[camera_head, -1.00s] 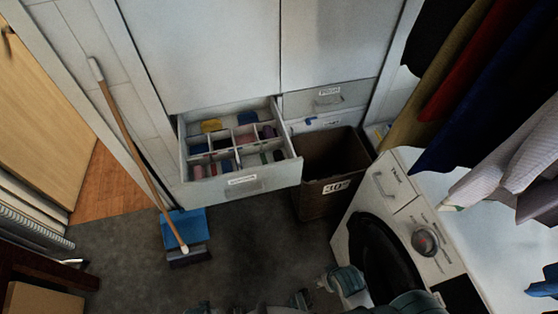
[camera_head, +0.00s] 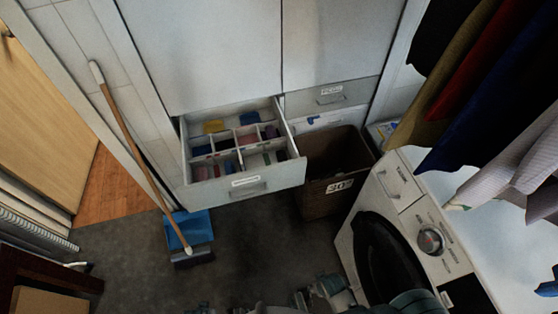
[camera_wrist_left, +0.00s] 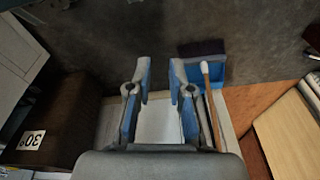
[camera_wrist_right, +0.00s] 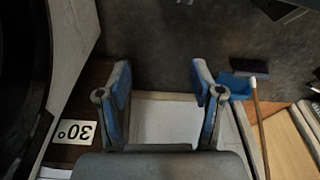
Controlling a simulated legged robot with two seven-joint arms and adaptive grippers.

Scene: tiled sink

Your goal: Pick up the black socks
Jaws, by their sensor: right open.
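The open white drawer (camera_head: 246,190) has dividers and holds several small coloured items: yellow, blue, pink, green and dark ones. A dark item (camera_head: 271,131) lies in a right compartment; I cannot tell whether it is the black socks. My right gripper (camera_head: 325,290) shows at the bottom edge of the head view, in front of the drawer. In the right wrist view, my right gripper (camera_wrist_right: 160,66) is open with nothing between its fingers. In the left wrist view, my left gripper (camera_wrist_left: 158,68) is open and empty, with a narrower gap. Both are apart from the drawer items.
A brown laundry basket (camera_head: 330,190) stands right of the drawer, beside the white washing machine (camera_head: 425,225). A broom (camera_head: 145,160) leans at left, with a blue dustpan (camera_head: 196,226) at its foot. Clothes (camera_head: 480,90) hang at upper right. The dark floor (camera_head: 255,245) before the drawer is clear.

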